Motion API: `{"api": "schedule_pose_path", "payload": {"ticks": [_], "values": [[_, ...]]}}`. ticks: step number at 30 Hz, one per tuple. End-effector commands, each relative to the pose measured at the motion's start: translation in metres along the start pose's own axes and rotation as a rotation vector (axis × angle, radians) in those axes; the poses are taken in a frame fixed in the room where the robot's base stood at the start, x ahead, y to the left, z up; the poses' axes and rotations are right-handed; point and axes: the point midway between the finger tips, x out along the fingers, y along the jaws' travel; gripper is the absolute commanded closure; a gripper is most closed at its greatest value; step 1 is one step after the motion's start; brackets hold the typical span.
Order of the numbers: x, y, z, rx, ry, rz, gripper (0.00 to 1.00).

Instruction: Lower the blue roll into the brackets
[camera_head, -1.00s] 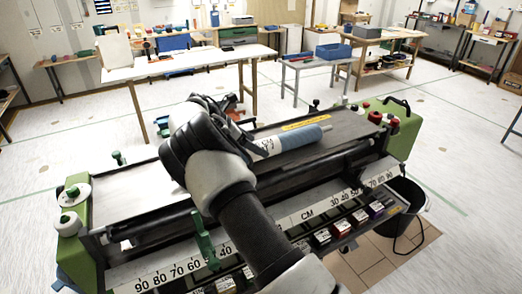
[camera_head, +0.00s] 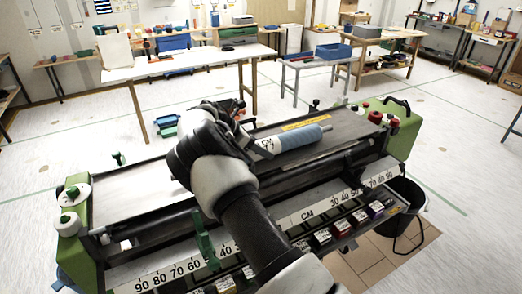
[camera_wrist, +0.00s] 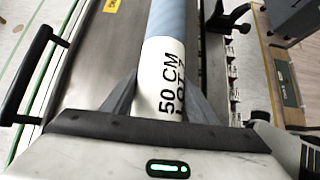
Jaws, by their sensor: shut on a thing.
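The blue roll (camera_head: 298,139) lies over the top of the paster machine (camera_head: 130,196), right of my arm in the head view. Its white label end shows in the wrist view (camera_wrist: 165,75), with "50 CM" printed on it. My gripper (camera_wrist: 160,100) is shut on the roll's labelled end, one finger on each side. The brackets cannot be made out. Whether the roll touches the surface below it cannot be told.
Green end housings stand at the machine's left (camera_head: 77,240) and right (camera_head: 400,125). A black handle (camera_wrist: 30,75) shows at left in the wrist view. A black bucket (camera_head: 402,215) stands at the machine's right front. A white table (camera_head: 185,62) is behind.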

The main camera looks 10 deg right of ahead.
Motion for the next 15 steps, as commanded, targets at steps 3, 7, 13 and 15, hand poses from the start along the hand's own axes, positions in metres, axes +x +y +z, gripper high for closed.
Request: {"api": "schedule_pose_path", "payload": {"ticks": [3,7,13,15], "values": [[-0.003,0.002,0.004,0.002,-0.004,0.005,1.00],[-0.004,0.002,0.004,0.002,-0.004,0.005,1.00],[-0.019,0.002,0.020,0.005,-0.004,0.007,1.00],[-0.028,0.002,0.029,0.005,-0.004,0.007,1.00]]}}
